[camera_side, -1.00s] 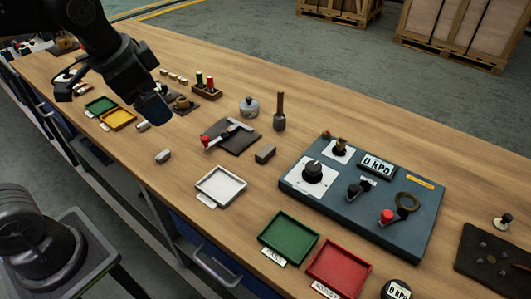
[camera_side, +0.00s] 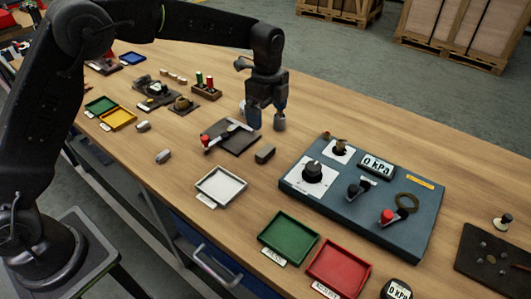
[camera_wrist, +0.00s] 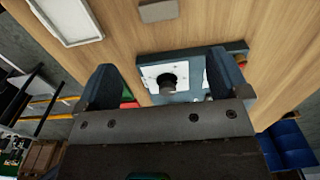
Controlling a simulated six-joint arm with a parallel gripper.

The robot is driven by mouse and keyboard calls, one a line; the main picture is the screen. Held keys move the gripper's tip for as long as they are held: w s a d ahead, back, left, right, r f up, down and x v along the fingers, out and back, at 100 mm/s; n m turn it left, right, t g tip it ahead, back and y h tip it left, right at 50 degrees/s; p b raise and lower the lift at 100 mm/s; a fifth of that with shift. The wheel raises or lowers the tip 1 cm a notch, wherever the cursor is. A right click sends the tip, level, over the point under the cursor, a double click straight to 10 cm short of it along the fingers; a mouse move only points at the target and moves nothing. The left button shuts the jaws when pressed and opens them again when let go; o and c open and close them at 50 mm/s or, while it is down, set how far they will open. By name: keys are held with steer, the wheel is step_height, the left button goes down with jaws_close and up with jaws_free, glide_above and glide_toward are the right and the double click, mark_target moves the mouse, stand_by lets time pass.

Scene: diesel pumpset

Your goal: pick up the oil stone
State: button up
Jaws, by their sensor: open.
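A small grey-brown rectangular block (camera_side: 265,154), which looks like the oil stone, lies on the wooden bench between the dark mat and the blue-grey gauge panel. In the wrist view the block (camera_wrist: 158,10) shows at the top edge. My gripper (camera_side: 266,114) is open and empty, pointing down, above and behind the block in the side view. Its two fingers (camera_wrist: 165,78) stand wide apart in the wrist view, with nothing between them.
The dark mat (camera_side: 238,146) with a red-ended tool lies left of the block. The gauge panel (camera_side: 330,207) with knobs is to its right. A white tray (camera_side: 221,186), green tray (camera_side: 289,237) and red tray (camera_side: 338,268) line the front. Smaller grey pieces (camera_side: 163,157) lie left.

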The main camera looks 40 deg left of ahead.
mark_target(265, 150)
steer(key=f, duration=1.3)
steer(key=shift+a, duration=0.25)
steer(key=shift+c, duration=0.3)
steer(key=shift+r, duration=0.1)
steer(key=c, duration=1)
steer(key=shift+r, duration=0.1)
step_height(265, 150, up, 4)
steer(key=shift+r, duration=0.1)
steer(key=s+a+r, duration=0.1)
steer(key=a+r, duration=0.1)
steer(key=a, duration=0.1)
steer(key=s+a+r, duration=0.1)
steer(key=a+r, duration=0.1)
steer(key=a, duration=0.2)
steer(key=s+a+r, duration=0.1)
steer(key=a+r, duration=0.1)
steer(key=a, duration=0.2)
steer(key=shift+s+a+r, duration=0.1)
steer(key=shift+s+r, duration=0.2)
